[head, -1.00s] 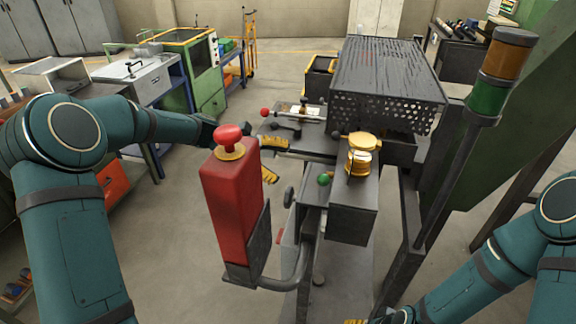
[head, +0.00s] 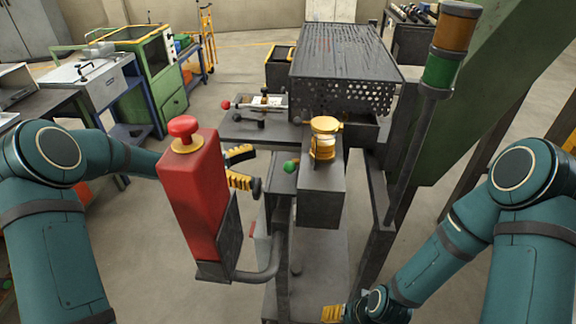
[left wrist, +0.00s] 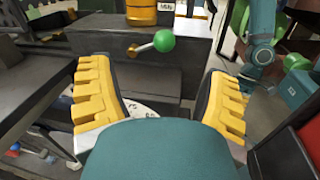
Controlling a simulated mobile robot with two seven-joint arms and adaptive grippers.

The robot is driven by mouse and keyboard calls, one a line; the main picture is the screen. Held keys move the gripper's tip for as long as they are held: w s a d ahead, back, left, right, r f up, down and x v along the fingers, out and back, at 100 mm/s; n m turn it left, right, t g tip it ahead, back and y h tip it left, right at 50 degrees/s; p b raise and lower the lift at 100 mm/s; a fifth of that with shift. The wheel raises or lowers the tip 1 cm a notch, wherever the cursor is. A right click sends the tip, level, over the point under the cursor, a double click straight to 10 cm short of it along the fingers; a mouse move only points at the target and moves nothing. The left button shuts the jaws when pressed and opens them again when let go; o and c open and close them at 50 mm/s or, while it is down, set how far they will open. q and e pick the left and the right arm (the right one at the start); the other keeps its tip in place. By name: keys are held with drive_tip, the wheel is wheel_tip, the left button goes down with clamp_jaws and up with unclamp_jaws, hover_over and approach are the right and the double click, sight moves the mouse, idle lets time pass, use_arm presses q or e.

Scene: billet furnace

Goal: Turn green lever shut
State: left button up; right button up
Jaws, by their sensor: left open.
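The green lever is a small green ball knob (head: 290,166) on a short metal rod, on the side of a dark metal box below the amber lamp in the head view. In the left wrist view the green knob (left wrist: 164,41) and its rod stand beyond the fingertips, near the middle between them. My left gripper (head: 243,168) has yellow ribbed fingers, is open and empty, and points at the knob from the left, apart from it. Its fingers (left wrist: 160,92) are spread wide in the left wrist view. My right gripper (head: 333,314) is low at the bottom edge, mostly cut off.
A red box with a red mushroom button (head: 195,190) stands in front of my left forearm. A perforated dark cover (head: 345,60) and a red-knobbed lever (head: 226,105) lie behind. An amber-green signal tower (head: 440,67) rises at right.

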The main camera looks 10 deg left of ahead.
sight(289, 165)
use_arm(q)
drive_tip(key=d, duration=0.3)
drive_tip(key=w+d, duration=0.1)
drive_tip(key=d, duration=0.5)
drive_tip(key=shift+w+d, duration=0.1)
drive_tip(key=shift+w, duration=0.15)
